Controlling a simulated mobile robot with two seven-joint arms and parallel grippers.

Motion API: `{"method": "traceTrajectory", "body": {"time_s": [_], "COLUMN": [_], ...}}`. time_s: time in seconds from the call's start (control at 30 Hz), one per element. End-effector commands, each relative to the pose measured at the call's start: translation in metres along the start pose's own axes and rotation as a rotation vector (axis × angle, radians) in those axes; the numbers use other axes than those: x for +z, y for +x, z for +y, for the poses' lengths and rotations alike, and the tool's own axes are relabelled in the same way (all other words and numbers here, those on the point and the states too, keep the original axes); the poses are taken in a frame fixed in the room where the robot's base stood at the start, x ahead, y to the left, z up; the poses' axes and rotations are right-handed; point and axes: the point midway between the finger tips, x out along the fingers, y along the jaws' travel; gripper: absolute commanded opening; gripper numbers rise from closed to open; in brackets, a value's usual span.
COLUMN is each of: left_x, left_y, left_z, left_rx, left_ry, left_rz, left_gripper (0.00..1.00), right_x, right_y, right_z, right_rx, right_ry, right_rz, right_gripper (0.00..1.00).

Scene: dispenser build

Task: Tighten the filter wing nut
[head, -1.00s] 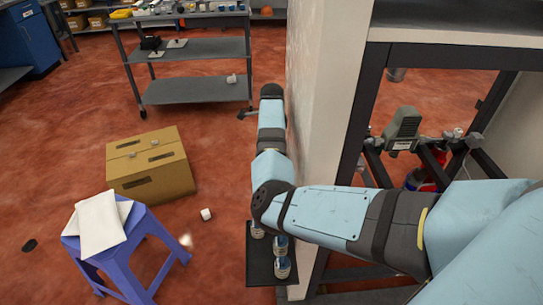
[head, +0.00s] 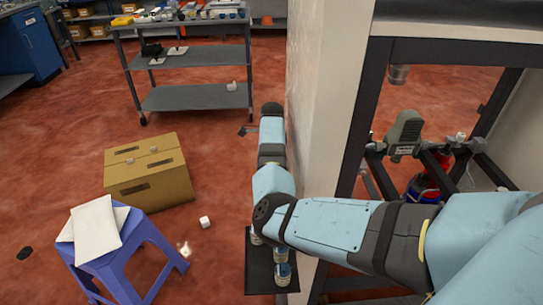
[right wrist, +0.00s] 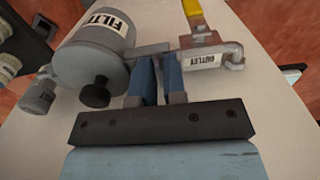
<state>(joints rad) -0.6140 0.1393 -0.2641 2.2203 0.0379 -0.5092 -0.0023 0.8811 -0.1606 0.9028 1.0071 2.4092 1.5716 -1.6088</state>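In the right wrist view the grey filter housing (right wrist: 92,52), with a label reading "FILT", is at the upper left. A black knob (right wrist: 95,92) stands out from its near side; I cannot make out whether it is the wing nut. My right gripper (right wrist: 160,62) points between the filter and the outlet fitting (right wrist: 210,58). Its blue fingers are close together with a narrow gap, right of the knob and apart from it. What lies at their tips is hidden. In the head view my right arm bends along the white wall, its gripper hidden. My left gripper is not in view.
A white wall (head: 327,100) stands beside my right arm. Right of it is a dark frame (head: 372,110) with a grey-green device (head: 404,135) and a red bottle (head: 425,185). A purple stool (head: 125,245), a cardboard box (head: 150,175) and a shelf cart (head: 195,97) stand on open floor at left.

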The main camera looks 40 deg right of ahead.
Motion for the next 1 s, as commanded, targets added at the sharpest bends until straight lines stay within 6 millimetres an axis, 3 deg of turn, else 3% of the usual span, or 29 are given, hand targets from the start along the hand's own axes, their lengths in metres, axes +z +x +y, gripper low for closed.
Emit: {"method": "traceTrajectory", "body": {"time_s": [0.23, 0.57, 0.8, 1.0], "left_x": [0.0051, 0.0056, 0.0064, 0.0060], "left_y": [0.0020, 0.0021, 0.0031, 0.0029], "left_z": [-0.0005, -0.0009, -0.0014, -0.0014], "left_rx": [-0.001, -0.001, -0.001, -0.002], "left_ry": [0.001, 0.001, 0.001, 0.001], "left_rz": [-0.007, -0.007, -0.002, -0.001], "left_gripper": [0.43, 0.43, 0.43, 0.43], "right_x": [0.0009, 0.0004, 0.0012, 0.0004], "right_y": [0.0000, -0.0001, 0.0003, 0.0001], "right_z": [0.0001, 0.0000, 0.0001, 0.0004], "right_rx": [0.001, 0.000, 0.000, 0.001], "right_ry": [0.257, 0.295, 0.544, 0.585], "right_rz": [-0.002, -0.001, -0.002, 0.000], "right_gripper": [0.00, 0.00, 0.00, 0.00]}}
